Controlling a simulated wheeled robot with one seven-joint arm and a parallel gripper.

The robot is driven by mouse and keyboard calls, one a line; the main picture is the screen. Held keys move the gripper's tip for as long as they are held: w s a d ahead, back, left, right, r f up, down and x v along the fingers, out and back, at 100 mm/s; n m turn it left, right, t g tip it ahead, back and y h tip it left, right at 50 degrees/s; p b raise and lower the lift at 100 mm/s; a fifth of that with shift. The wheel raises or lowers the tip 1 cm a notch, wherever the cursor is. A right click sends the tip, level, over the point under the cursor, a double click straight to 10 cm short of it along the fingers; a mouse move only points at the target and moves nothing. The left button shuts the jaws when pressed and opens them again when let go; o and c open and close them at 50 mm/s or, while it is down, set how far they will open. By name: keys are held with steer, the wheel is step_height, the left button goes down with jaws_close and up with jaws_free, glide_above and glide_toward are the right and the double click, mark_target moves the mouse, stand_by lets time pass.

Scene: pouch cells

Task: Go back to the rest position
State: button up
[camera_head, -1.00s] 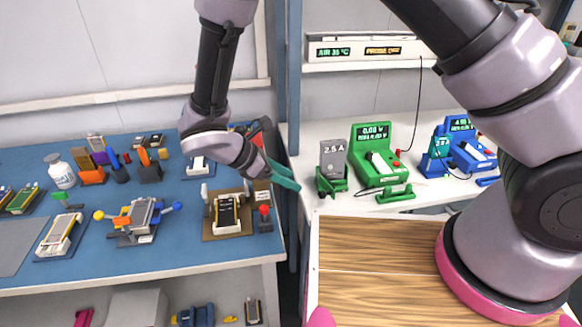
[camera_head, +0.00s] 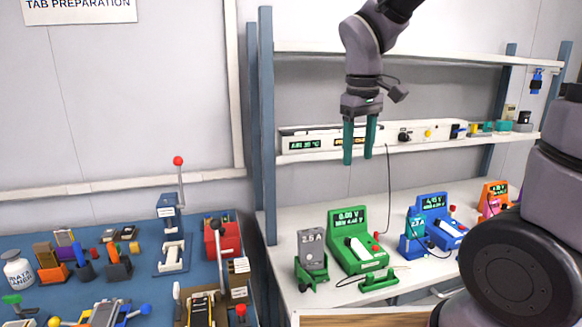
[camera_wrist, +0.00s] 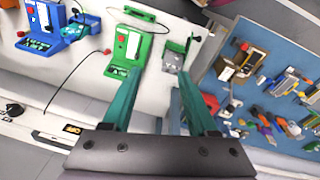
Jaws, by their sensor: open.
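My gripper (camera_head: 359,140) hangs in the air in the head view, in front of the shelf rail and above the green tester (camera_head: 357,238). Its two teal fingers point down and stand apart, with nothing between them. In the wrist view my gripper (camera_wrist: 152,95) also shows open and empty, with the green tester (camera_wrist: 131,48) seen upside down beyond the fingers. The gripper touches nothing that I can see.
A grey 2.5 A block (camera_head: 312,249) in a green stand and a blue tester (camera_head: 437,222) stand on the white bench (camera_head: 400,292). A blue table (camera_head: 140,262) at left holds several tools and fixtures. A blue post (camera_head: 268,130) stands between them.

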steer(key=s+d+r+m+t+y, duration=0.2)
steer(key=s+d+r+m+t, duration=0.3)
steer(key=d+r+m, duration=0.5)
steer(key=shift+s+d+t, duration=0.2)
steer(key=shift+s+t, duration=0.2)
steer(key=shift+s, duration=0.4)
stand_by(1.1)
